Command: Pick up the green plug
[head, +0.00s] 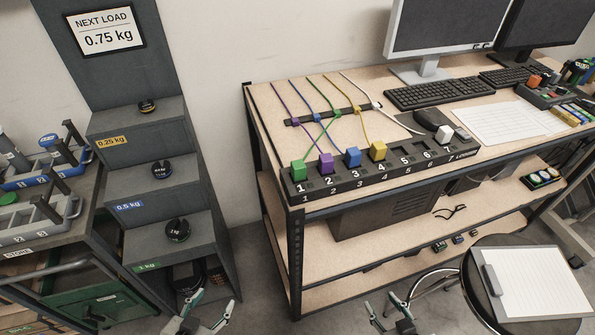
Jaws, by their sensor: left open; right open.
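The green plug (298,170) stands upright in the slot marked 1 of the dark numbered strip (370,180) on the workbench. A green cable runs back from it and crosses another cable. A purple plug (326,163) stands beside it at 2, a blue plug (353,157) at 3 and a yellow plug (378,150) at 4. A white plug (444,134) sits near 7. My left gripper (208,311) is open and empty, low at the bottom edge, left of the bench. My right gripper (389,310) is open and empty, below the bench front. Both are apart from the plugs.
A dark rear cable holder (333,116) lies behind the strip. A stepped weight stand (150,130) rises at left. A stool with a clipboard (540,282) is at lower right.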

